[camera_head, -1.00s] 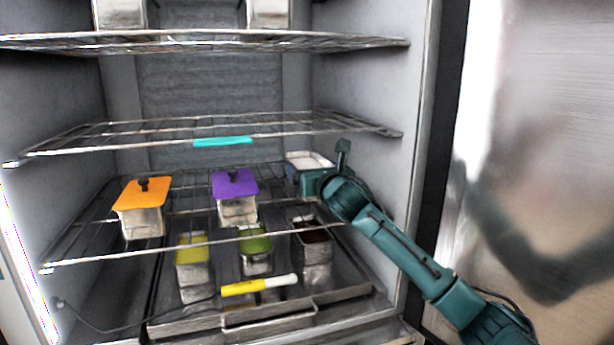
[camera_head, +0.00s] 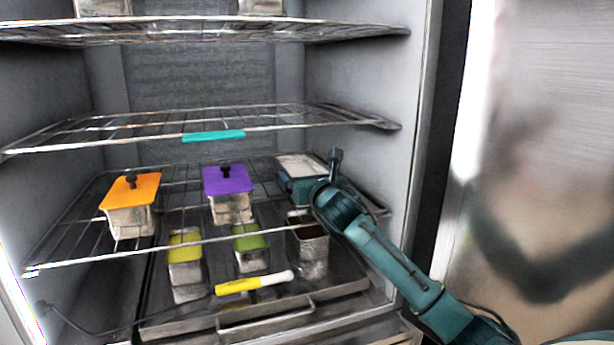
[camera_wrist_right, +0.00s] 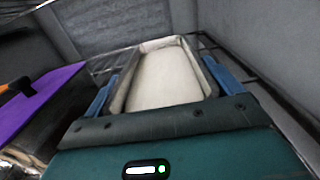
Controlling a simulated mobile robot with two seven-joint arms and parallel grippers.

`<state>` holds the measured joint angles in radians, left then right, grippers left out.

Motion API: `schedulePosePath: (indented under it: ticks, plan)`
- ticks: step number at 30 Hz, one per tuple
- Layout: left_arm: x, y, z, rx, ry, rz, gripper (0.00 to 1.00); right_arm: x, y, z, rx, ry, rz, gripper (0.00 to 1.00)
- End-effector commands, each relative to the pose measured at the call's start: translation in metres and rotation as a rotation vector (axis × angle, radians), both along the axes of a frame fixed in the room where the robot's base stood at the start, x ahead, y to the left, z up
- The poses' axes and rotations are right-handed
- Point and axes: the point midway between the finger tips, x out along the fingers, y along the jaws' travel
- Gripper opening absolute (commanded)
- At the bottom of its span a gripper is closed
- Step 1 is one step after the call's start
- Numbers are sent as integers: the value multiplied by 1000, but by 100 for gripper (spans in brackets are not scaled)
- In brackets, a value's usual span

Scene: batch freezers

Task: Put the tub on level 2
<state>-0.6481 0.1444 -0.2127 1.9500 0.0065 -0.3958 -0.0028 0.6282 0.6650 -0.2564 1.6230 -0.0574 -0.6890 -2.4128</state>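The tub (camera_head: 300,166) is a metal pan with pale, cream-white contents. In the head view it is at the right of the shelf with the yellow label (camera_head: 254,283), close to the right wall. I cannot tell if its base touches the wires. My right gripper (camera_head: 301,183) reaches in from the front right. In the wrist view its blue fingers (camera_wrist_right: 165,88) lie along both sides of the tub (camera_wrist_right: 165,75), closed against its walls. My left gripper is not in view.
On the same shelf stand a purple-lidded tub (camera_head: 229,180) and an orange-lidded tub (camera_head: 131,191). A shelf with a teal label (camera_head: 213,136) is above. Below, a metal tray (camera_head: 180,325) holds several open tubs. The freezer's right wall (camera_head: 365,75) is near my right arm.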

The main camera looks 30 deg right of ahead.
Motion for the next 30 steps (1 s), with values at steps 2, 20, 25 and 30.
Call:
schedulePosePath:
  ticks: [2,20,25,30]
  plan:
    - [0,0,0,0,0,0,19,0,0,0,0,0,0,98]
    - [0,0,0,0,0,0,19,-40,9,1,-7,3,2,100]
    - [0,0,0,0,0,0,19,-75,18,1,-6,2,3,100]
    - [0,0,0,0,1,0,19,-101,24,1,-5,2,1,100]
